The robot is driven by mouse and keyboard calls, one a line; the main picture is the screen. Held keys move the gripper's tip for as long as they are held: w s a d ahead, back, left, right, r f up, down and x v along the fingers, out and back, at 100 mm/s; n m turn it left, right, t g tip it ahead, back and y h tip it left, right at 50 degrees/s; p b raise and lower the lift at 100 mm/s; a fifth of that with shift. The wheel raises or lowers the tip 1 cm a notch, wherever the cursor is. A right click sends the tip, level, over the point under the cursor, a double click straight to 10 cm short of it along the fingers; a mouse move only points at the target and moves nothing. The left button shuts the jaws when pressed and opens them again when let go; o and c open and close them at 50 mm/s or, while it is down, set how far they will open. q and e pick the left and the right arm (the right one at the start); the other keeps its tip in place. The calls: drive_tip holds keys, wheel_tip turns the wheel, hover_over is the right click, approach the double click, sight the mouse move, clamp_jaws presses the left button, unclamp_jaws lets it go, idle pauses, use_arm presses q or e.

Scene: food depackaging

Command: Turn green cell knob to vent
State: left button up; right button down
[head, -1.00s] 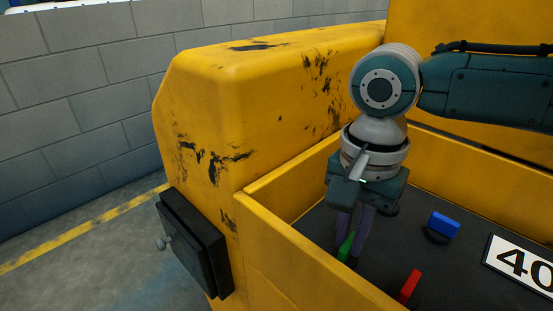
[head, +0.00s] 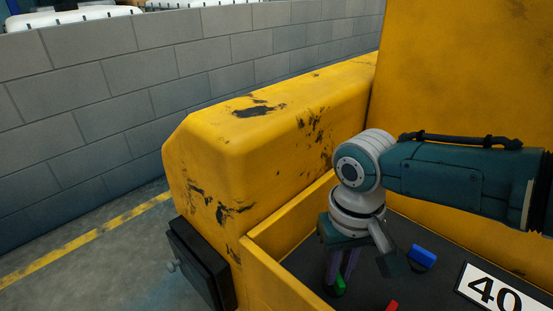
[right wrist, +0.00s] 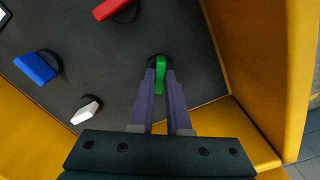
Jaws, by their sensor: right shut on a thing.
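The green knob (head: 340,285) sits on the dark panel in the yellow recess, at the lower middle of the head view. In the right wrist view the green knob (right wrist: 160,68) stands between the fingertips. My right gripper (head: 337,277) points down at it; in the right wrist view the gripper (right wrist: 160,77) is shut on the knob, with one purple finger on each side. Part of the knob is hidden between the fingers. My left gripper is not in view.
A blue knob (head: 423,256) and a red knob (head: 392,305) are near my right gripper. A white knob (right wrist: 87,110) shows in the right wrist view. The yellow recess wall (head: 262,268) stands close on the left. A sign reading 40 (head: 497,291) lies at right.

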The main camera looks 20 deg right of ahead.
drive_tip(key=n, duration=0.4)
drive_tip(key=shift+n, duration=1.6)
drive_tip(key=c, duration=0.9)
unclamp_jaws()
wheel_tip(320, 180, up, 10)
drive_tip(key=p, duration=0.4)
drive_tip(key=shift+p, duration=0.35)
